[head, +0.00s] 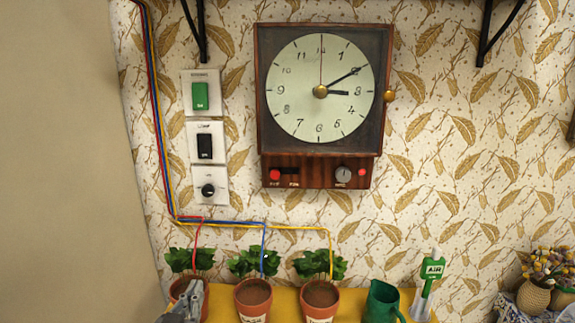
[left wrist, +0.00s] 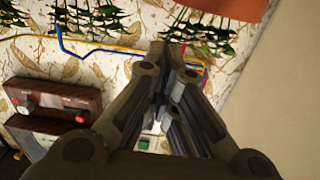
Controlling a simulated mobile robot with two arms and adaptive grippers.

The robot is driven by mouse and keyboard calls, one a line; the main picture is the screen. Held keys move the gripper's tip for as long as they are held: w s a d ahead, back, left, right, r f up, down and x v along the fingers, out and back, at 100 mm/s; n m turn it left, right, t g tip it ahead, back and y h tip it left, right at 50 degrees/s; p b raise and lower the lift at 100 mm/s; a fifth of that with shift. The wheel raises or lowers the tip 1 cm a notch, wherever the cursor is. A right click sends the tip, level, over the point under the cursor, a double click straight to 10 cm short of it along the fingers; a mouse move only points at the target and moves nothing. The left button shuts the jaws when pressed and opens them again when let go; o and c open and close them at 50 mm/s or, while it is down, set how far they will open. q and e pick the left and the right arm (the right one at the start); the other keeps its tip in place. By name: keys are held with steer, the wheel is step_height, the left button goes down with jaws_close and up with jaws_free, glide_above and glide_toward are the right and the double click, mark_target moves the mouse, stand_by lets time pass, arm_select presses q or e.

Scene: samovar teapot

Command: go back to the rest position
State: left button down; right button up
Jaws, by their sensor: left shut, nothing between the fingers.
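My left gripper (head: 190,297) shows at the lower left of the head view, in front of the leftmost potted plant (head: 192,259) and hiding part of its pot. Its fingers are shut with nothing between them. In the left wrist view the closed fingers (left wrist: 176,55) fill the middle, and the wall looks upside down there. I cannot tell whether the gripper touches the pot. My right gripper is in neither view.
A wooden wall clock (head: 320,90) hangs above the yellow table (head: 345,299). Three switches (head: 204,146) are to its left. Two more potted plants (head: 253,300) (head: 319,300), a green watering can (head: 382,302) and a green AIR sprayer (head: 430,275) stand along the table.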

arm_select(q)
steer(key=s+f+g, duration=0.7)
steer(key=s+f, duration=0.5)
steer(key=f, duration=0.2)
steer(key=s+f+g+y, duration=0.1)
steer(key=s+f+g, duration=0.25)
steer(key=s, duration=0.65)
steer(key=s+f+g, duration=0.3)
steer(key=s+g, duration=0.1)
steer(key=s, duration=0.6)
step_height(320, 180, down, 25)
steer(key=m+g, duration=0.1)
steer(key=s+a+f+g+p, duration=0.1)
steer(key=s+a+f, duration=0.2)
steer(key=s+f, duration=1.3)
steer(key=shift+s+a+f, duration=0.15)
steer(key=shift+s+a, duration=0.05)
steer(key=shift+s, duration=0.6)
steer(key=shift+g, duration=0.25)
